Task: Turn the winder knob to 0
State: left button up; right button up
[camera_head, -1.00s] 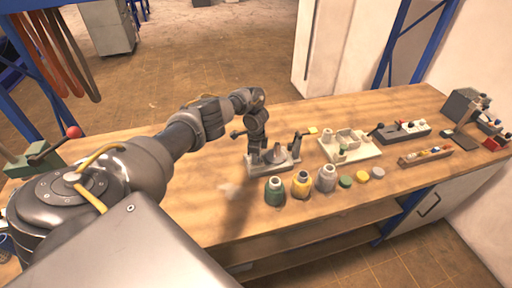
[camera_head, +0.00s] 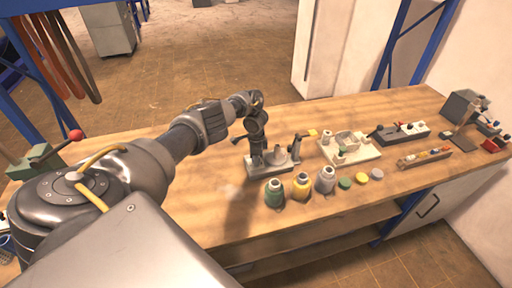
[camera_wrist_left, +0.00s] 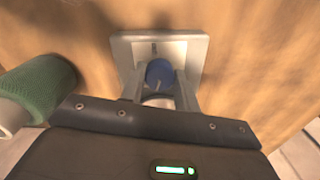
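The winder (camera_head: 283,165) is a small grey device on the wooden bench, behind the row of jars. My left gripper (camera_head: 255,147) points down over its left part in the head view, and the dark wrist hides most of that spot. In the left wrist view, a blue knob (camera_wrist_left: 160,73) sits on a pale grey plate (camera_wrist_left: 188,47). The two grey fingers of my left gripper (camera_wrist_left: 161,84) stand on either side of it, seemingly with narrow gaps. Contact is hard to judge. My right gripper is not in view.
Green, yellow and grey jars (camera_head: 301,186) stand close in front of the winder. The green jar (camera_wrist_left: 45,84) is beside my left gripper. A cream fixture (camera_head: 347,147) and a dark switch box (camera_head: 404,133) stand to the right. The bench's left middle is clear.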

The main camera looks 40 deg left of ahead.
pick_arm(q)
jog(key=o, duration=0.4)
notch_tip(320, 180, up, 5)
notch_tip(320, 180, up, 6)
jog(key=p, duration=0.3)
jog(key=shift+p, duration=0.35)
jog(key=shift+f, duration=0.1)
